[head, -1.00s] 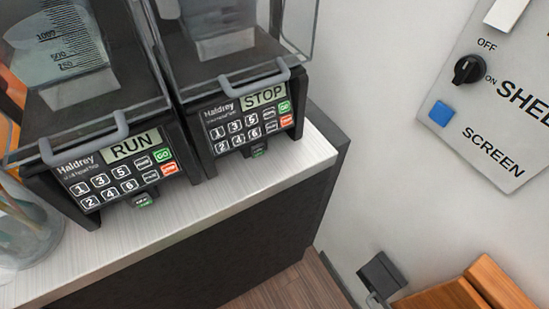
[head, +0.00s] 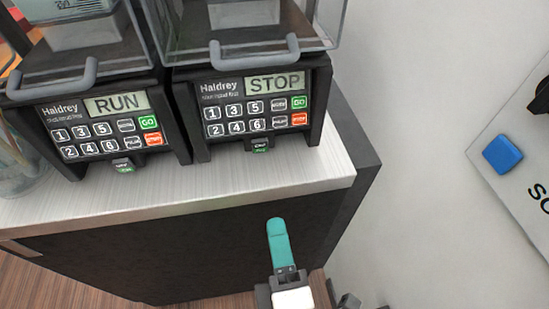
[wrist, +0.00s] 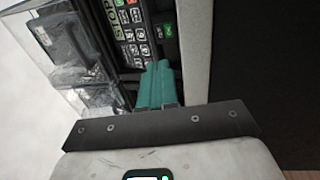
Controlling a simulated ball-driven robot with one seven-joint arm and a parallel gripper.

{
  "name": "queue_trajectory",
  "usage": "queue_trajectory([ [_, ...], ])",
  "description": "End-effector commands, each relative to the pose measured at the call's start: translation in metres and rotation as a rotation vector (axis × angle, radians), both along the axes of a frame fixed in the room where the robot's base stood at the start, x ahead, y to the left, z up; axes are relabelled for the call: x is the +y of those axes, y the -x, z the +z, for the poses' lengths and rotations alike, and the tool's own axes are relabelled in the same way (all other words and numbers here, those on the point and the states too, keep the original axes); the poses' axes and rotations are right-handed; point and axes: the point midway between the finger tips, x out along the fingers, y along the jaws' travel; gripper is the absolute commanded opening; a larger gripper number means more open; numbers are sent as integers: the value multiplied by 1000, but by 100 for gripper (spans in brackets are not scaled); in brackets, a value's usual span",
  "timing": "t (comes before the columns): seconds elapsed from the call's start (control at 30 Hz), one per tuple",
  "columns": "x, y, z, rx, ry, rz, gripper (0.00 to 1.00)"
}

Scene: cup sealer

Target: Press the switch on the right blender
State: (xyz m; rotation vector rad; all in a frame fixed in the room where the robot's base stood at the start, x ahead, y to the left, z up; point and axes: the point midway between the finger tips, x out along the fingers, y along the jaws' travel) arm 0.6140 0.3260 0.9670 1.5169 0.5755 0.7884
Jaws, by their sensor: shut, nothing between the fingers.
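The right blender (head: 320,88) stands on the counter, with STOP on its display. Its switch (head: 260,146) is a small dark rocker with a green lower part, below the keypad at the front. My gripper (head: 276,222) is shut and empty, its teal fingers pointing up in front of the counter's dark front, below the switch in the head view. In the wrist view the teal fingertips (wrist: 159,66) show near the keypad's lower edge. The switch (wrist: 168,31) shows just past them, and I see a gap between.
The left blender (head: 75,85) stands close beside it, showing RUN. The counter top (head: 230,180) is bare in front of both. A clear container (head: 18,165) stands at the far left. A wall panel with a blue button (head: 502,154) is at the right.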

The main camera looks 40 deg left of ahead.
Motion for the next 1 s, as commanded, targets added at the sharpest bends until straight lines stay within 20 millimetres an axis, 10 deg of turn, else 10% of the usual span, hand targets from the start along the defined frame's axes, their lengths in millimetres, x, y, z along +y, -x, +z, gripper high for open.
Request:
queue_trajectory([
  [0.37,7,-8,2,2,-2,-4,0],
  [1.0,85,-75,15,2,-1,-3,0],
])
